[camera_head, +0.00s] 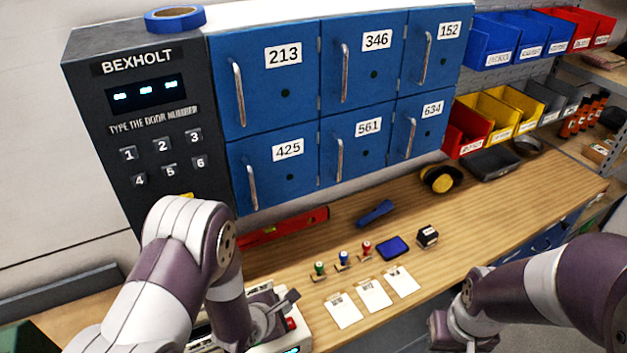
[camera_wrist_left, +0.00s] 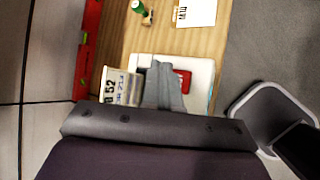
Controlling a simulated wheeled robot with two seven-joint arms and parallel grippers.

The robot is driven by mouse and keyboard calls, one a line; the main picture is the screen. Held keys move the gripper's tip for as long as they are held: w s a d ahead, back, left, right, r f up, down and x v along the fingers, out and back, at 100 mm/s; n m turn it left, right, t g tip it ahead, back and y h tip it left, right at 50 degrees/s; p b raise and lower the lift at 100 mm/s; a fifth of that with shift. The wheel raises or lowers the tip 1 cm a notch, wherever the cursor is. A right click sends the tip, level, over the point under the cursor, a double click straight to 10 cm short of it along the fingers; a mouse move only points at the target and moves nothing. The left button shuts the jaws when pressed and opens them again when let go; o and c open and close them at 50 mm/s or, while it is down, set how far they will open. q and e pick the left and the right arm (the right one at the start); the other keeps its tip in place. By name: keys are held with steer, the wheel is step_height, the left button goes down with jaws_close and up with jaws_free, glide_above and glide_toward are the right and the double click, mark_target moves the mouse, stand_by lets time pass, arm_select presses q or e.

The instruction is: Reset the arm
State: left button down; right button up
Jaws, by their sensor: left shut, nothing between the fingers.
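My left gripper (camera_head: 290,300) is over a white device (camera_head: 296,342) on the wooden bench, near its red button (camera_head: 291,324). In the left wrist view its fingers (camera_wrist_left: 160,72) are together with nothing between them, in front of the white device (camera_wrist_left: 199,74) and its red part (camera_wrist_left: 184,80). I cannot tell whether they touch it. A card with printed figures (camera_wrist_left: 120,86) shows beside the fingers. My right arm comes in from the right, and its gripper (camera_head: 452,335) is low beyond the bench's front edge; its fingers are not clear.
A dark keypad unit (camera_head: 150,120) and blue numbered lockers (camera_head: 300,95) stand at the back. Stamps (camera_head: 343,258), white cards (camera_head: 374,294), a blue pad (camera_head: 393,248) and a red level (camera_head: 290,226) lie on the bench (camera_head: 510,200). Coloured bins (camera_head: 495,112) are at right.

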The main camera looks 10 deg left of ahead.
arm_select(q)
steer(key=s+f+m, duration=0.1)
steer(key=m, duration=0.1)
steer(key=s+a+m+g, duration=0.1)
steer(key=m, duration=0.1)
steer(key=s+f+m+g+y, duration=0.1)
steer(key=shift+s+a+f+m, duration=0.2)
steer(key=shift+s+f+m, duration=0.1)
steer(key=shift+m, duration=0.1)
steer(key=s+m, duration=0.1)
steer(key=a+m+g, duration=0.1)
steer(key=m, duration=0.1)
steer(key=s+m+g+y+b, duration=0.1)
steer(key=shift+s+a+f, duration=0.25)
steer(key=shift+s+f, duration=0.05)
steer(key=shift+s, duration=0.05)
steer(key=s+a+r+m+g+y+b, duration=0.1)
steer(key=s+m+b, duration=0.5)
steer(key=m+b, duration=0.7)
steer(key=shift+s+a+r+g+b, duration=0.25)
steer(key=shift+a+r+g+b, duration=0.1)
steer(key=shift+a+g+b, duration=0.6)
steer(key=shift+d, duration=0.1)
